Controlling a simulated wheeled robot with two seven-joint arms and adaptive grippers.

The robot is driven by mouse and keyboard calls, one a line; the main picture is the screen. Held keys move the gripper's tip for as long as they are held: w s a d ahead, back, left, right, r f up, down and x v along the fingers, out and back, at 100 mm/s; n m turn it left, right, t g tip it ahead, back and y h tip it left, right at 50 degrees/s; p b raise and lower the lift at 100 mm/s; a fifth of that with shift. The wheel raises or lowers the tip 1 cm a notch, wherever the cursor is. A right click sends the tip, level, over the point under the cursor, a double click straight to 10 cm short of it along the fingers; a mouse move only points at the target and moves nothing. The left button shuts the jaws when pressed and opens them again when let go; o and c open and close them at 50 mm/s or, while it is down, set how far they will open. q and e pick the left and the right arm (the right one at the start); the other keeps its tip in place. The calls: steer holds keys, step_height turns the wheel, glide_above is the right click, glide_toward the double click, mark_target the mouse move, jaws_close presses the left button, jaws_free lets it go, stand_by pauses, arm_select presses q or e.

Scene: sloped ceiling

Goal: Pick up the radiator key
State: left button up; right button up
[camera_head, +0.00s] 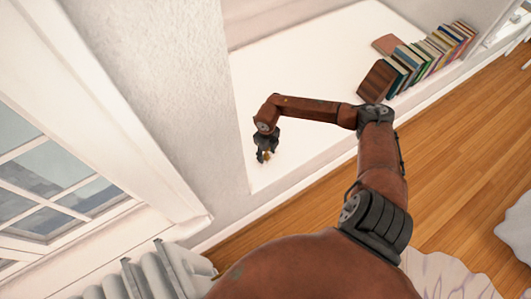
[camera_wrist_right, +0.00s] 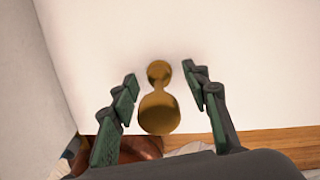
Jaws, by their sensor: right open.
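The radiator key (camera_wrist_right: 159,113) is a small brass-coloured piece with a narrow round end and a wider rounded end. In the right wrist view it shows between the two fingers of my right gripper (camera_wrist_right: 159,88), which is open. In the head view the right gripper (camera_head: 264,157) hangs over the white shelf surface (camera_head: 300,80) near its left end. A small brass bit of the key (camera_head: 267,156) shows beside the fingers there. I cannot tell whether the fingers touch the key. My left gripper is not in view.
A row of books (camera_head: 430,55) stands at the right of the shelf, with a brown block-like item (camera_head: 377,81) at its near end. A wall (camera_head: 170,80) borders the shelf on the left. A white radiator (camera_head: 150,275) stands below the window. The shelf's middle is clear.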

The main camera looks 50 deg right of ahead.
steer(key=shift+c, duration=0.7)
jaws_close()
steer(key=shift+r, duration=0.1)
steer(key=shift+r, duration=0.2)
step_height(320, 180, up, 3)
steer(key=shift+f+p, duration=0.1)
steer(key=shift+p, duration=0.55)
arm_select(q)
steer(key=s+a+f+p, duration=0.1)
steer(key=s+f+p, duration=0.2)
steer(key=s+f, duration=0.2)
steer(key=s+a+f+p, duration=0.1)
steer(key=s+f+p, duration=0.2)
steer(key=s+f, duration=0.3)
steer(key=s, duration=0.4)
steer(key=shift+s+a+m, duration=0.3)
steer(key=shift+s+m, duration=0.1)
arm_select(e)
steer(key=s+a+r, duration=0.4)
steer(key=s+r, duration=0.5)
steer(key=s, duration=0.4)
steer(key=shift+s+r, duration=0.2)
steer(key=shift+r, duration=0.15)
